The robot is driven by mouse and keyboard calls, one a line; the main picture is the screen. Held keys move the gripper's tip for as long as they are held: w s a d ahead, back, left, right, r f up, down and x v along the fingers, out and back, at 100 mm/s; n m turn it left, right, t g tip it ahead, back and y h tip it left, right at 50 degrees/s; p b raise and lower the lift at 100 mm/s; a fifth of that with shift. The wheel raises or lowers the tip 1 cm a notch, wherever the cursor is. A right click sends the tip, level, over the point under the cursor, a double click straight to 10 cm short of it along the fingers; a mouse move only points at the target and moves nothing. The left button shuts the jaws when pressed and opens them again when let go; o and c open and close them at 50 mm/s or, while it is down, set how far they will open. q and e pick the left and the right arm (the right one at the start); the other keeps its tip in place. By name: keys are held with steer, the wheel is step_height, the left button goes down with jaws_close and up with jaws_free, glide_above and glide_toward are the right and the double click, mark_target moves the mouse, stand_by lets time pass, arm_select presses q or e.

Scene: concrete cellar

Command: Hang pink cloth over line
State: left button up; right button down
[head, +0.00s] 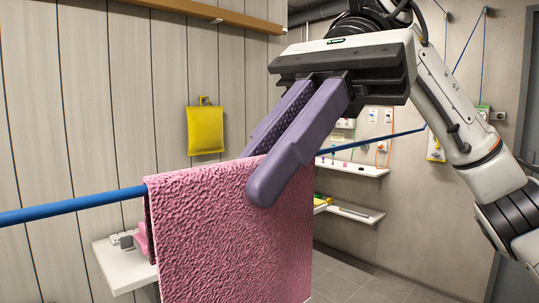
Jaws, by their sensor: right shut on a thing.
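The pink cloth (225,235) is a textured sheet in the middle of the head view. It is draped over the blue line (75,207), with its front part hanging down out of the bottom of the picture. A small part of its back side shows at its left edge. My right gripper (262,178) comes in from the upper right, and its purple fingers are shut on the top of the cloth near the line. One finger lies in front of the cloth; the tip of the other is hidden behind it. My left gripper is not in view.
A yellow pouch (205,130) hangs on the panelled wall behind. A white shelf (125,268) is partly hidden behind the cloth at the lower left. More shelves (352,168) with small items are on the concrete wall at right. Grey floor shows at the lower right.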

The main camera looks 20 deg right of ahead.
steer(key=c, duration=1.7)
jaws_free()
steer(key=shift+c, duration=0.2)
steer(key=p+v, duration=0.2)
steer(key=v, duration=0.7)
steer(key=shift+r+p, duration=0.35)
steer(key=shift+p, duration=0.05)
steer(key=shift+w+d+r+p, duration=0.2)
steer(key=shift+d+p, duration=0.15)
steer(key=shift+d, duration=0.15)
steer(key=shift+f, duration=0.1)
